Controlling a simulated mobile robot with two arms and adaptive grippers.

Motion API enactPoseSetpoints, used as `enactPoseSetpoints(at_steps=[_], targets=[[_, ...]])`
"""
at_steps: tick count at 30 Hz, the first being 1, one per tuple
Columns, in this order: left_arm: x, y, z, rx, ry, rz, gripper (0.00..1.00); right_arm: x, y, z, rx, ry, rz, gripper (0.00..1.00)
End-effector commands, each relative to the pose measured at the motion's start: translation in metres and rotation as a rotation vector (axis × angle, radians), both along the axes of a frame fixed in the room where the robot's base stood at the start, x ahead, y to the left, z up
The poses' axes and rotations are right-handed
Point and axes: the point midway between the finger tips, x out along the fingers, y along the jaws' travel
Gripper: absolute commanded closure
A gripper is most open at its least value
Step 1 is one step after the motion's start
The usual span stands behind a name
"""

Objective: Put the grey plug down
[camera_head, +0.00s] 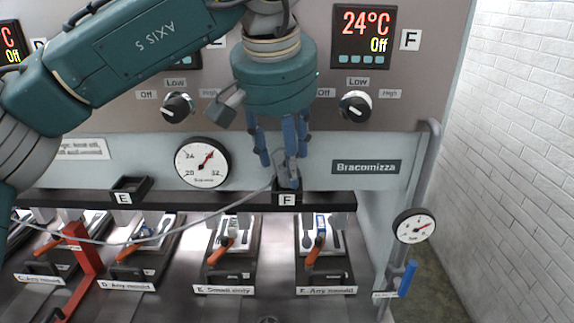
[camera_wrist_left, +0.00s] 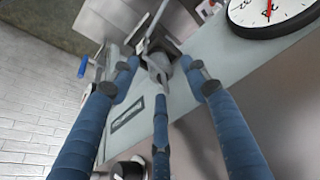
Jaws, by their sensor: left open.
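The grey plug (camera_head: 292,177) is low between the blue fingers of my left gripper (camera_head: 283,153), at the small black holder marked F (camera_head: 287,198). A grey cable runs from it down to the left. In the left wrist view the plug (camera_wrist_left: 158,66) lies beyond and between the spread blue fingertips of the left gripper (camera_wrist_left: 158,82). My left gripper is open around the plug. Whether a finger still touches it, and how deep it sits in the holder, I cannot tell. My right gripper is not in view.
A similar holder marked E (camera_head: 130,189) is to the left. Below are several moulds with orange handles, including the one under F (camera_head: 322,262). A round dial (camera_head: 202,162) and knobs sit on the panel. A grey pipe (camera_head: 424,185) and gauge (camera_head: 414,226) stand at right.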

Motion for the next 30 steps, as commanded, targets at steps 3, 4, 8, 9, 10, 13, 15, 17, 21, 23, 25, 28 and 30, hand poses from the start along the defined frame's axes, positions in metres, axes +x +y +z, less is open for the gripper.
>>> enactPoseSetpoints(at_steps=[3,4,8,9,10,13,15,17,21,23,25,28,30], targets=[[-0.008,0.001,0.025,-0.002,-0.005,0.002,0.54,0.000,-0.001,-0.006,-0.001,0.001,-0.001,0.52],[-0.011,0.002,0.031,-0.002,-0.005,0.001,0.54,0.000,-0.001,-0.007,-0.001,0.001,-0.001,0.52],[-0.020,0.004,0.058,-0.001,-0.004,0.001,0.54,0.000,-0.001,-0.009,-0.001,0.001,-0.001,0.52],[-0.023,0.005,0.064,-0.001,-0.003,0.001,0.54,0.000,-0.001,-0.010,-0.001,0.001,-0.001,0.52],[-0.025,0.005,0.069,-0.002,-0.004,0.001,0.54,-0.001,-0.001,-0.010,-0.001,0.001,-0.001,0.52],[-0.029,0.006,0.083,0.000,-0.002,-0.001,0.54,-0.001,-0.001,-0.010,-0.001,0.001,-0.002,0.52],[-0.031,0.007,0.089,-0.001,-0.002,0.000,0.54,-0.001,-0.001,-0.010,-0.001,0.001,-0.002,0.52],[-0.032,0.008,0.092,0.000,0.000,0.000,0.54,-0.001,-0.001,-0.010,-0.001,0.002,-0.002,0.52],[-0.034,0.008,0.095,0.001,0.000,-0.001,0.54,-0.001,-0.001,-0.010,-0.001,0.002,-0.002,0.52],[-0.034,0.008,0.095,0.001,0.000,-0.001,0.54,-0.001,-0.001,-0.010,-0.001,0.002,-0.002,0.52],[-0.034,0.008,0.095,0.001,0.000,-0.001,0.54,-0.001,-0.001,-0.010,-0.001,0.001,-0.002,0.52],[-0.034,0.008,0.095,0.000,0.000,-0.001,0.54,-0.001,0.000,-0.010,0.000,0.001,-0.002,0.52],[-0.034,0.008,0.095,0.000,0.000,-0.001,0.54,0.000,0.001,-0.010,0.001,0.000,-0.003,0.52]])
